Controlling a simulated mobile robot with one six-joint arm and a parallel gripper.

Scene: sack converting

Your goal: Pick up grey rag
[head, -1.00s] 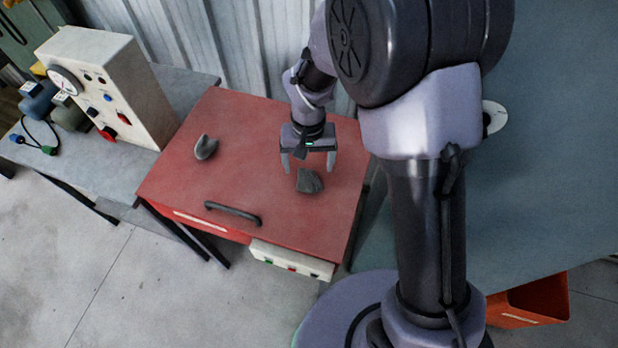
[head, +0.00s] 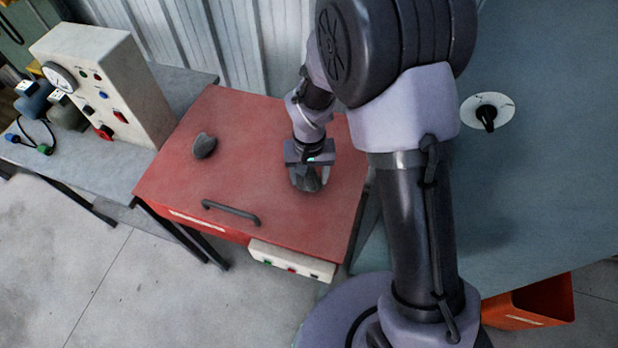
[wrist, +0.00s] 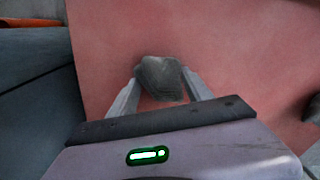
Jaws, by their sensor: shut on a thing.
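The grey rag (head: 308,181) is a small crumpled piece on the red table top, right of its middle in the head view. My gripper (head: 309,180) is lowered onto it, and its fingers are shut on the rag. In the wrist view the rag (wrist: 161,78) sits between the two fingertips (wrist: 160,80), with a finger touching each side. The gripper body hides part of the rag in the head view. I cannot tell whether the rag is clear of the table.
The red table (head: 270,125) has a dark handle (head: 231,212) near its front and a dark grey lump (head: 204,146) at the left. A control box (head: 105,85) stands on the grey bench at left. An orange bin (head: 530,302) is at lower right.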

